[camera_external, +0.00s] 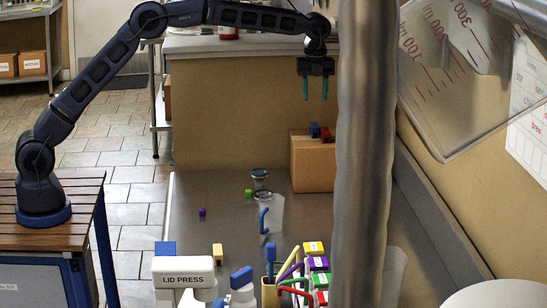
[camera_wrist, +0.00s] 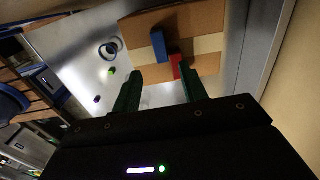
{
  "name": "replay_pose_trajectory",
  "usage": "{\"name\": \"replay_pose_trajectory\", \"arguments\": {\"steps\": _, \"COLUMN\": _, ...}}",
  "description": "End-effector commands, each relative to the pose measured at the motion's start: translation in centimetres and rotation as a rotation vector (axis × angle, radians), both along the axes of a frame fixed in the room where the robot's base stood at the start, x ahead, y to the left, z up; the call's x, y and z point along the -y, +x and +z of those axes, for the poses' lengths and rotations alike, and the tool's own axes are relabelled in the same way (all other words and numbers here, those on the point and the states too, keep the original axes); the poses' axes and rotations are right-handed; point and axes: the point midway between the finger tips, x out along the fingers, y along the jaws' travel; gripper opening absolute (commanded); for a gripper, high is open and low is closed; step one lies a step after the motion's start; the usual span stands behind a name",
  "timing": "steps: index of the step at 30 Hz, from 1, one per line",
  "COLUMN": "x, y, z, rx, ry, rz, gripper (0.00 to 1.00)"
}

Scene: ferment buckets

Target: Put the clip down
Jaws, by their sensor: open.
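My gripper (camera_external: 316,88) is open and empty, pointing down above a cardboard box (camera_external: 312,168). A red clip-like piece (camera_external: 325,134) and a blue one (camera_external: 314,130) lie close together on top of the box. In the wrist view the red piece (camera_wrist: 177,66) lies beyond the gap between my green fingertips (camera_wrist: 160,82), and the blue piece (camera_wrist: 158,46) is just beside it. Neither is held. I cannot tell which piece is the task's clip. Smaller purple (camera_external: 202,212), green (camera_external: 248,194) and yellow (camera_external: 218,254) pieces are on the grey worktop (camera_external: 225,190).
A thick grey pipe (camera_external: 365,160) hides part of the worktop's right side. A clear jar (camera_external: 268,213) stands mid-worktop. A white lid press (camera_external: 183,270), bottles and a cup of coloured sticks crowd the front. The worktop's left middle is mostly free.

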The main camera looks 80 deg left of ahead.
Motion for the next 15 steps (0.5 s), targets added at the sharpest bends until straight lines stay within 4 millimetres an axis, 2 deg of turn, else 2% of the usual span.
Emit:
{"name": "replay_pose_trajectory", "arguments": {"steps": 5, "x": 0.1, "y": -0.2, "z": 1.2, "rx": 0.002, "ry": 0.001, "rz": 0.003, "gripper": 0.43}}
{"name": "replay_pose_trajectory", "arguments": {"steps": 8, "x": 0.6, "y": -0.9, "z": 2.4, "rx": 0.009, "ry": 0.005, "rz": 0.024, "gripper": 0.43}}
{"name": "replay_pose_trajectory", "arguments": {"steps": 11, "x": 1.6, "y": -2.6, "z": 4.1, "rx": 0.021, "ry": 0.012, "rz": 0.068, "gripper": 0.43}}
{"name": "replay_pose_trajectory", "arguments": {"steps": 15, "x": 3.5, "y": -5.9, "z": 7.2, "rx": 0.047, "ry": 0.024, "rz": 0.158, "gripper": 0.43}}
